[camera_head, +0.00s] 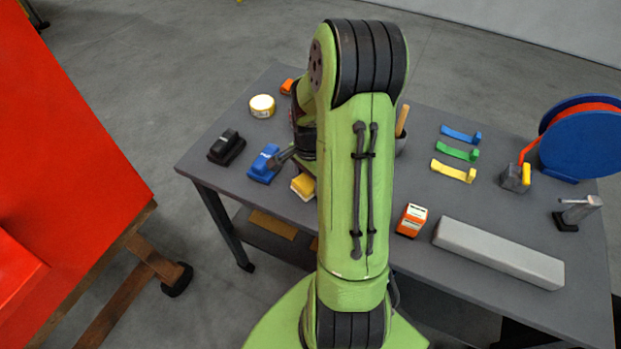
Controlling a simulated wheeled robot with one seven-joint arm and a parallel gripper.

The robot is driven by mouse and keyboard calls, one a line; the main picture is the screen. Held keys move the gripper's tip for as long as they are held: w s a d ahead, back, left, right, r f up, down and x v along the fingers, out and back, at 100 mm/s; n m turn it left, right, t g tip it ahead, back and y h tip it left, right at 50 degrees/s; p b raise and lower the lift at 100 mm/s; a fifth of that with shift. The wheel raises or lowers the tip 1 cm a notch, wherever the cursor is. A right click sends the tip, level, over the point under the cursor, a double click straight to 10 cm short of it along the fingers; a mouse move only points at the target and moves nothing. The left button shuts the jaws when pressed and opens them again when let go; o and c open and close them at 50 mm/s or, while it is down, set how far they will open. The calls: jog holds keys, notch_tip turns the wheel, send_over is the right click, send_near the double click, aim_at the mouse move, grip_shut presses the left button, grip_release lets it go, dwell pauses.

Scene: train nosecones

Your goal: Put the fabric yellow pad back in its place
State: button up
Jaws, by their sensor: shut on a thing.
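The yellow pad (303,186) is a small block with a pale lower part, near the table's front edge. My green arm covers its right side. My gripper (282,156) is partly hidden behind my arm, at the pad's upper left. It is shut on the yellow pad, though the grip itself is mostly hidden. A dark grey part of the gripper reaches left to the blue block and overlaps it in view. I cannot tell whether they touch, nor whether the pad rests on the table.
A blue block (264,164) and a black block (226,148) stand left of the pad on the grey table (420,125). A tape roll (262,106) lies behind them. An orange-white box (411,220) and a long grey bar (497,253) lie right of my arm.

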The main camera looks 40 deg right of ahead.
jog(key=shift+f, duration=0.15)
jog(key=o, duration=1)
notch_tip(320, 180, up, 12)
jog(key=r+p, duration=0.1)
jog(key=p, duration=0.2)
jog(key=s+a+r+n+t+h, duration=0.1)
jog(key=s+a+r+n+t, duration=0.15)
jog(key=a+r+n, duration=0.8)
jog(key=s+a+n+t, duration=0.1)
jog(key=s+a+n, duration=0.3)
jog(key=s+a+n+t+y, duration=0.1)
jog(key=s+a+n+t, duration=0.1)
jog(key=s+a+n, duration=0.2)
jog(key=shift+s+a+r, duration=0.15)
jog(key=shift+s+a, duration=0.2)
jog(key=shift+a, duration=0.2)
